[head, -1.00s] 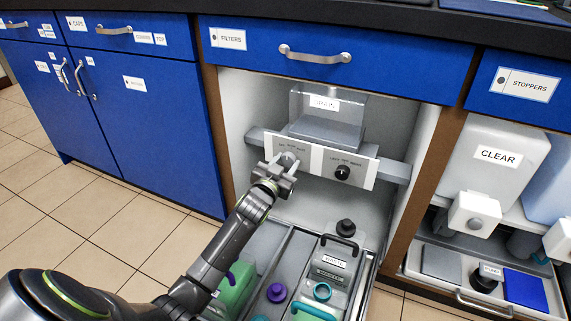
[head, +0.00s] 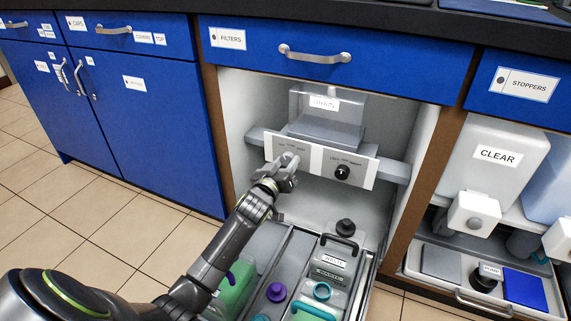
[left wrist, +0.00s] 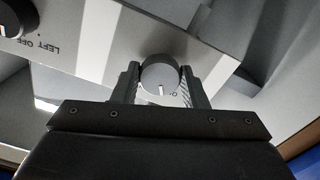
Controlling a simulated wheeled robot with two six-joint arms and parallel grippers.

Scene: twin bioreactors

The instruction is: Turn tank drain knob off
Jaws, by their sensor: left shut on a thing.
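The drain tank (head: 326,112) stands in the open cabinet bay, with a white and grey control panel (head: 315,165) across its front. The panel bears a black knob (head: 342,173) on the right and a grey knob on the left. My left gripper (head: 282,175) is at the left part of the panel. In the left wrist view its two fingers (left wrist: 161,88) are shut on the sides of the round grey knob (left wrist: 160,76), which has a white pointer mark. The black knob (left wrist: 10,18) is at the upper left there, beside print reading LEFT OFF. My right gripper is not in view.
Below the panel is a pulled-out drawer (head: 262,238) with several bottles and a grey canister (head: 331,268). On the right stands a CLEAR tank (head: 497,158) above a tray. The FILTERS drawer (head: 340,72) is shut above the bay.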

